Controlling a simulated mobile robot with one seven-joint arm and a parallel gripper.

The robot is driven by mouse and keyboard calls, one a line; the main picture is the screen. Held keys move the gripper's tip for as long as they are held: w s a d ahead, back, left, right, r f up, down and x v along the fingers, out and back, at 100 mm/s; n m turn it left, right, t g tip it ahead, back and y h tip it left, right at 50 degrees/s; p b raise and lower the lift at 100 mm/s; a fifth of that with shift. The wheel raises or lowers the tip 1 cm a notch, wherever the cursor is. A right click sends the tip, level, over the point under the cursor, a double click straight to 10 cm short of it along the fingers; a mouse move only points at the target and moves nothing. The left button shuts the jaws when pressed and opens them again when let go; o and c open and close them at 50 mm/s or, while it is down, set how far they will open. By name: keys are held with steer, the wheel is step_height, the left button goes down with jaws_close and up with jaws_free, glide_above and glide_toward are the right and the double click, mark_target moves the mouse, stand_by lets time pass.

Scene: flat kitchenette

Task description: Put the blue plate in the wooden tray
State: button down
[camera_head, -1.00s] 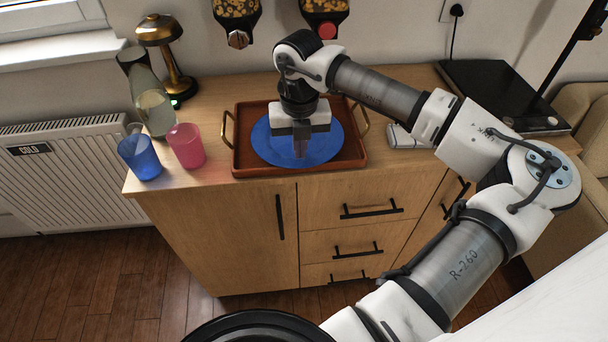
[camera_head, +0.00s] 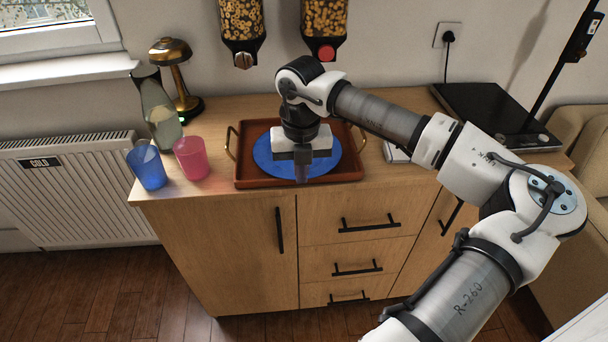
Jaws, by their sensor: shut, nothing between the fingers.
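The blue plate (camera_head: 328,160) is a flat round disc lying inside the wooden tray (camera_head: 250,183), a reddish-brown rectangular tray with brass side handles on the wooden cabinet top. The plate takes up much of the tray floor. My gripper (camera_head: 302,178) points down over the front middle of the plate, shut and empty. The gripper and wrist hide part of the plate's middle and back. I cannot tell whether the fingertips touch the plate.
A blue cup (camera_head: 150,168) and a pink cup (camera_head: 191,159) stand left of the tray, with a glass bottle (camera_head: 160,115) and a brass lamp (camera_head: 177,75) behind. A black cooktop (camera_head: 495,112) lies at the right. Two food dispensers (camera_head: 241,30) hang above.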

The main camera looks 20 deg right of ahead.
step_height(320, 180, up, 10)
steer(key=b, duration=0.1)
